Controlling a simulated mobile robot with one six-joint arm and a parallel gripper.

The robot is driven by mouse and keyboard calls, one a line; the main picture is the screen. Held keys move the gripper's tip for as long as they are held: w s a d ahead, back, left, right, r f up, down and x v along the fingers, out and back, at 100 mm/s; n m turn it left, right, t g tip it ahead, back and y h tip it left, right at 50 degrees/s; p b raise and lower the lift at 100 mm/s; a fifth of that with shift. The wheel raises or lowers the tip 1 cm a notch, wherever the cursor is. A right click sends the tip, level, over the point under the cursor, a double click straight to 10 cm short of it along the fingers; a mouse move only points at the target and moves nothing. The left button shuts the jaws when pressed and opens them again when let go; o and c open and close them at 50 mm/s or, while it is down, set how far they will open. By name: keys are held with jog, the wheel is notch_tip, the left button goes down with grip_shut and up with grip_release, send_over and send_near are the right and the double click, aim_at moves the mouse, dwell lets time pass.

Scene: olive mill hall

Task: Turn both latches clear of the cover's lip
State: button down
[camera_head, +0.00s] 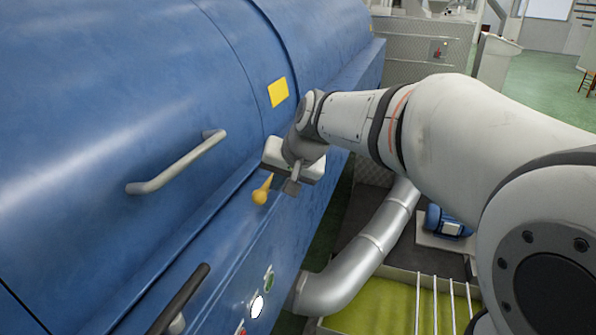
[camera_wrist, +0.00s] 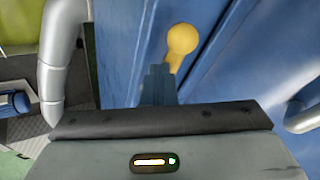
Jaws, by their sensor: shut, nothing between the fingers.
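A yellow latch (camera_head: 262,190) with a rounded knob sits at the lip of the blue cover (camera_head: 110,95). My gripper (camera_head: 293,186) is shut and empty, just right of the latch in the head view. In the wrist view, the shut fingers (camera_wrist: 159,85) point at the blue machine, with the yellow latch (camera_wrist: 181,44) close beside their tips. I cannot tell whether they touch it. The latch stands tilted, its knob end up in the wrist view. Only one latch shows; a second is not seen.
A grey handle (camera_head: 178,165) juts from the cover, and a dark handle (camera_head: 180,298) sits lower on the front. Buttons (camera_head: 257,306) are on the panel below. A silver pipe (camera_head: 365,255) and a green-filled tray (camera_head: 385,303) lie below my arm.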

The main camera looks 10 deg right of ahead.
dwell(0.3)
jog(key=s+d+f+b+v, duration=0.1)
jog(key=d+b+v, duration=0.1)
jog(key=v, duration=1)
jog(key=s+d+f+n+g+h, duration=0.1)
jog(key=s+d+f+h, duration=0.1)
jog(key=s+f, duration=0.5)
jog(key=s+d+f+n+g+h, duration=0.1)
jog(key=s+d+f, duration=0.3)
jog(key=s+f, duration=0.4)
notch_tip(320, 180, down, 6)
jog(key=shift+r+g+h, duration=0.2)
jog(key=shift+g+h, duration=0.2)
jog(key=shift+h, duration=0.1)
jog(key=shift+w+d, duration=0.1)
jog(key=shift+d, duration=0.05)
